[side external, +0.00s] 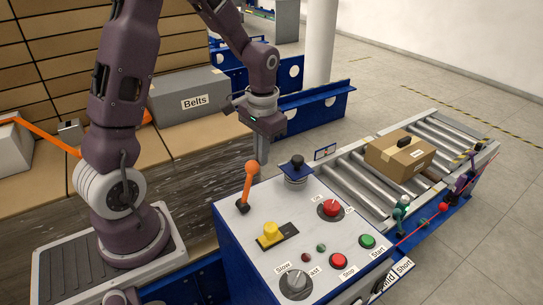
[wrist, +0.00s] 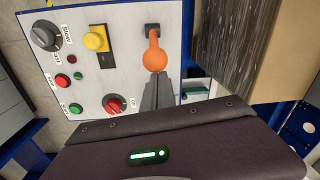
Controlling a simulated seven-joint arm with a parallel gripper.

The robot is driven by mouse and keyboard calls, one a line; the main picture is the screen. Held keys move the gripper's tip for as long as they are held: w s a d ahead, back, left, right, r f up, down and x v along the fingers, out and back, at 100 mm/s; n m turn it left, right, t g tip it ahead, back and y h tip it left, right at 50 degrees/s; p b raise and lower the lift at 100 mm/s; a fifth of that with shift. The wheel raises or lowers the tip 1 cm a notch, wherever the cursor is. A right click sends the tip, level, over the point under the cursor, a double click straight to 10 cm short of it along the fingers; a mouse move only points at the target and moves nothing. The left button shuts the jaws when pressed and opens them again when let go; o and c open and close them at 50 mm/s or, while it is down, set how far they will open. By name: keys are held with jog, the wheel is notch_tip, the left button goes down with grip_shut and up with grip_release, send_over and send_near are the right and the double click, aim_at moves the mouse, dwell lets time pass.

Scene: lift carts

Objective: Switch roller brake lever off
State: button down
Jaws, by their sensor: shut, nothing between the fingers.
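An orange lever (side external: 248,183) with a ball knob stands near the panel's back left corner, leaning a little right. Its ball also shows in the wrist view (wrist: 155,58). My gripper (side external: 262,158) is shut and empty, pointing down just behind and right of the ball. In the wrist view my shut fingers (wrist: 156,88) end at the ball's lower edge; whether they touch it is unclear. A thin red-knobbed lever (side external: 443,207) sits beside the roller conveyor (side external: 355,188). No label reading roller brake is legible.
A cardboard box (side external: 399,153) lies on the rollers.

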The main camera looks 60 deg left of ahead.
jog(key=s, duration=1.3)
jog(key=shift+s+f, duration=0.2)
jog(key=shift+s, duration=0.1)
dwell(0.3)
jog(key=w+a+r, duration=0.2)
jog(key=w+r, duration=0.1)
jog(key=w, duration=0.2)
jog(key=s+d+r, duration=0.1)
jog(key=s+r, duration=0.4)
jog(key=s, duration=0.3)
jog(key=shift+s+r+t, duration=0.15)
jog(key=shift+s+t, duration=0.1)
jog(key=shift+t, duration=0.15)
